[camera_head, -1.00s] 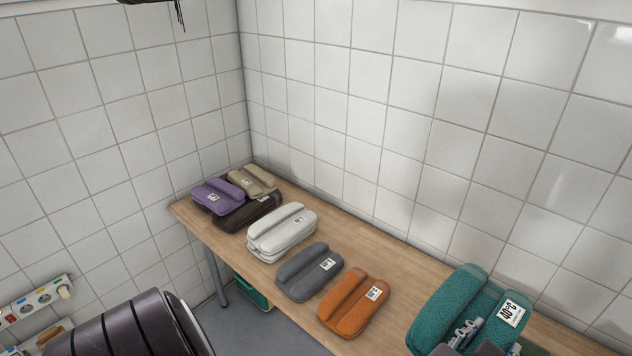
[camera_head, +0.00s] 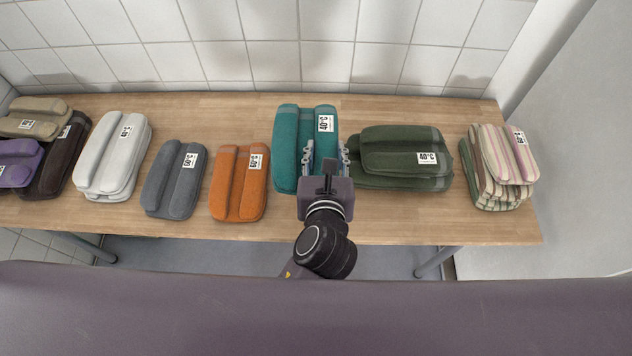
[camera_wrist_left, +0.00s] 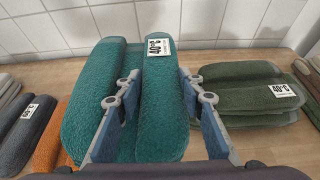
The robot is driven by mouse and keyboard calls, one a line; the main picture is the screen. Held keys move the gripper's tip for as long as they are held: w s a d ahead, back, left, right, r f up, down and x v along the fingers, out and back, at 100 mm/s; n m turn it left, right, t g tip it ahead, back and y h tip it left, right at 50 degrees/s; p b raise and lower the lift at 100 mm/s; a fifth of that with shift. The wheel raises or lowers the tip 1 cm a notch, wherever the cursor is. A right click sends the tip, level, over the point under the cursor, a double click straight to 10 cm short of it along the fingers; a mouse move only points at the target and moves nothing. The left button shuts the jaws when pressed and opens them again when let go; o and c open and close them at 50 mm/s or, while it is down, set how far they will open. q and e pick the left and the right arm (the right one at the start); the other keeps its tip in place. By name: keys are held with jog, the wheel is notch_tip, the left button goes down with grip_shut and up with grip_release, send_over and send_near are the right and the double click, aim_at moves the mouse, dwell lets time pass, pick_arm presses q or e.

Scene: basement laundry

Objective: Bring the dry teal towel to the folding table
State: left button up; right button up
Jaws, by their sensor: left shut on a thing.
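The teal towel (camera_head: 290,150) is folded, with a white 40°C label, and is at the folding table (camera_head: 400,215) between an orange towel and a dark green stack. My left gripper (camera_head: 326,155) is shut on the teal towel's raised right fold. In the left wrist view the teal towel (camera_wrist_left: 95,95) fills the middle, with the fingers (camera_wrist_left: 158,100) on both sides of that fold. The towel looks to be on or just above the tabletop; I cannot tell if it touches. My right gripper is not in view.
An orange towel (camera_head: 240,185) lies close on the left, then grey (camera_head: 173,180) and white (camera_head: 113,158) ones. Dark green towels (camera_head: 400,160) are close on the right, with striped towels (camera_head: 495,170) farther right. A tiled wall (camera_head: 380,45) is behind. The front table strip is bare.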

pick_arm(q)
notch_tip(320, 180, down, 11)
jog(key=shift+r+b, duration=0.15)
jog(key=shift+b, duration=0.9)
jog(key=shift+f, duration=0.4)
notch_tip(320, 180, down, 4)
jog(key=shift+b, duration=0.75)
jog(key=shift+f, duration=0.25)
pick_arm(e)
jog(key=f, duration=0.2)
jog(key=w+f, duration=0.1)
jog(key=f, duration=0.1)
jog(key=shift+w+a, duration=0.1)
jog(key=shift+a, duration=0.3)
pick_arm(q)
jog(key=o, duration=1.3)
jog(key=shift+f, duration=0.1)
